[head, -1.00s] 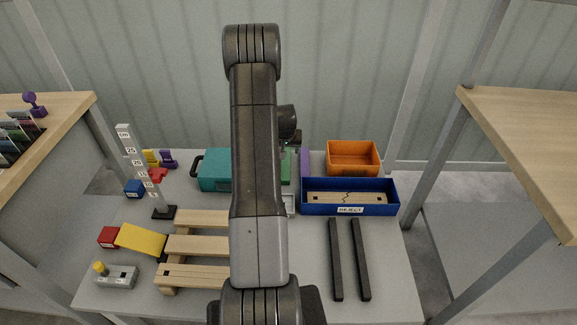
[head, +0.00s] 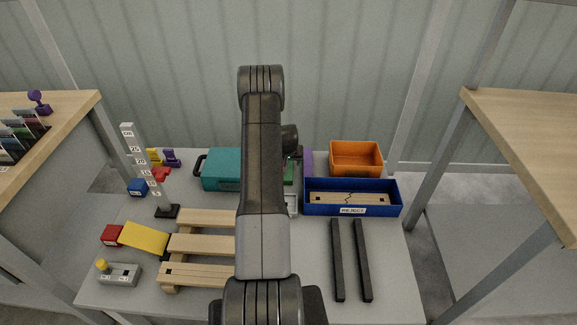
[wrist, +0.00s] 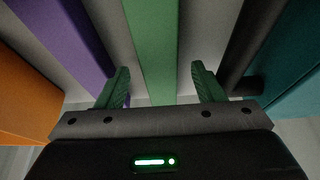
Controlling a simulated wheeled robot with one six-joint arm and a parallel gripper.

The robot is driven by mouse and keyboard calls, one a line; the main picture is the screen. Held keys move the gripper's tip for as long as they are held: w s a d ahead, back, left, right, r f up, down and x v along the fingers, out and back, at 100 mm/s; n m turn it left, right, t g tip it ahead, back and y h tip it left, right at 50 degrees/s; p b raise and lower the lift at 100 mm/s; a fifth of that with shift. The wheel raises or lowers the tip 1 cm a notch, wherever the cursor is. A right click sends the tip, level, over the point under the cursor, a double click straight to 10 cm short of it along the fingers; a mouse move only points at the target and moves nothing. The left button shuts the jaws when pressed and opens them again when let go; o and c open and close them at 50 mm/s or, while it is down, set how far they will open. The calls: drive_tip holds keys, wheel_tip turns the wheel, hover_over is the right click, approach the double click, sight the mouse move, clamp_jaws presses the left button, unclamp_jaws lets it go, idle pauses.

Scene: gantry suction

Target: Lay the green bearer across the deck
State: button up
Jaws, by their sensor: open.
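The green bearer (wrist: 152,45) runs lengthwise between the spread fingers of my gripper (wrist: 161,85) in the wrist view, with a gap on each side. In the head view only a small piece of the green bearer (head: 288,175) shows beside my arm, at the back of the table. The deck (head: 205,244), a pale wooden slatted pallet, lies at the front left. My arm hides its right part. My gripper is open and empty; my arm hides its fingers in the head view.
A purple bar (wrist: 62,38) and an orange bin (wrist: 22,95) are left of the green bearer in the wrist view. A dark bar (wrist: 250,45) and a teal case (wrist: 297,75) are right. The blue reject tray (head: 385,200) and two black bars (head: 350,260) lie on the table's right.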

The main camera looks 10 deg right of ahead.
drive_tip(key=shift+x, duration=0.8)
drive_tip(key=c, duration=1.1)
drive_tip(key=shift+r, duration=0.1)
